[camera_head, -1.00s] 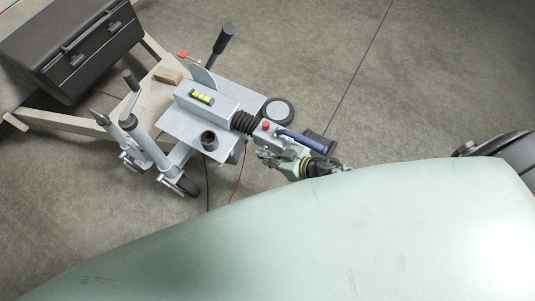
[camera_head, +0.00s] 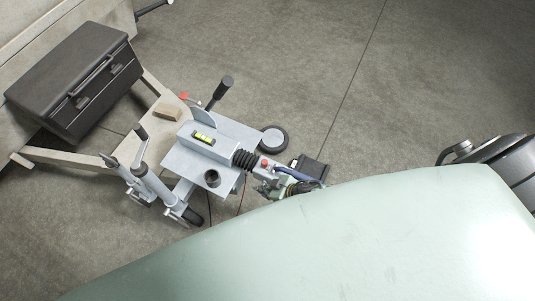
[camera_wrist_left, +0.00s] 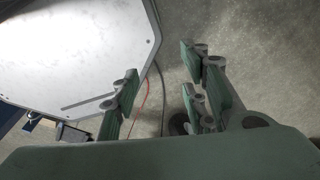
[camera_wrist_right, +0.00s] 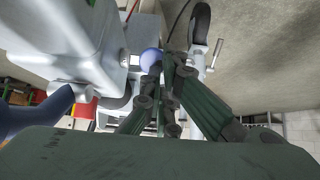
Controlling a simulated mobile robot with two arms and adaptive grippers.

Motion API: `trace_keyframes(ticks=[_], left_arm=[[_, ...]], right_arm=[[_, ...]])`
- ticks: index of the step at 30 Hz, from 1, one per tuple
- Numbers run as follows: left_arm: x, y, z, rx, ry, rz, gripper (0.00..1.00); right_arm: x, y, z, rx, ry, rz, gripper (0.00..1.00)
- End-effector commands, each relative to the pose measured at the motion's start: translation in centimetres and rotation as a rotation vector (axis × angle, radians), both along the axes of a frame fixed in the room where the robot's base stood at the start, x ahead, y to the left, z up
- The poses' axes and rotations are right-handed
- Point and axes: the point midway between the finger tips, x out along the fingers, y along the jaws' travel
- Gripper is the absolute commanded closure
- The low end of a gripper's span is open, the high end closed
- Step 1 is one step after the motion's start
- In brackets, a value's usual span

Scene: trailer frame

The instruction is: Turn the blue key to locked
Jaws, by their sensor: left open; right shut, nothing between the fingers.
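A round blue knob (camera_wrist_right: 150,60) shows at the fingertips in the right wrist view; it may be the blue key's head, but its shaft and lock are hidden. My right gripper (camera_wrist_right: 163,72) is shut and empty, its tips beside the knob; whether they touch is unclear. In the head view my right gripper (camera_head: 265,189) is small, just below the grey coupling (camera_head: 264,170) with its red button and blue handle. No key can be made out there. My left gripper (camera_wrist_left: 160,75) is open and empty in the left wrist view, near a pale metal plate (camera_wrist_left: 75,50).
A red cable (camera_wrist_left: 145,98) hangs by the plate. My pale green body hides the lower head view. Concrete floor at upper right is mostly clear.

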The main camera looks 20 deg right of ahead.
Motion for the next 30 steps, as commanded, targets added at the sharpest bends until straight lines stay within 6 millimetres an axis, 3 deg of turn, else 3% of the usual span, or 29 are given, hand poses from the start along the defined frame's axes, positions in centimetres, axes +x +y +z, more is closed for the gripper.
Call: trace_keyframes(ticks=[6, 20, 30], left_arm=[[-2.2, 0.2, 0.4, 0.004, 0.033, 0.001, 0.59], [0.0, 0.0, 0.7, 0.000, 0.000, 0.001, 0.59], [-0.3, 0.0, 0.6, 0.001, 0.005, 0.001, 0.59]], right_arm=[[0.6, 0.5, 0.3, 0.002, -0.001, -0.001, 1.00], [1.1, 0.8, 0.4, 0.006, -0.005, 0.000, 1.00], [1.2, 0.9, 0.5, 0.008, -0.007, 0.001, 1.00]])
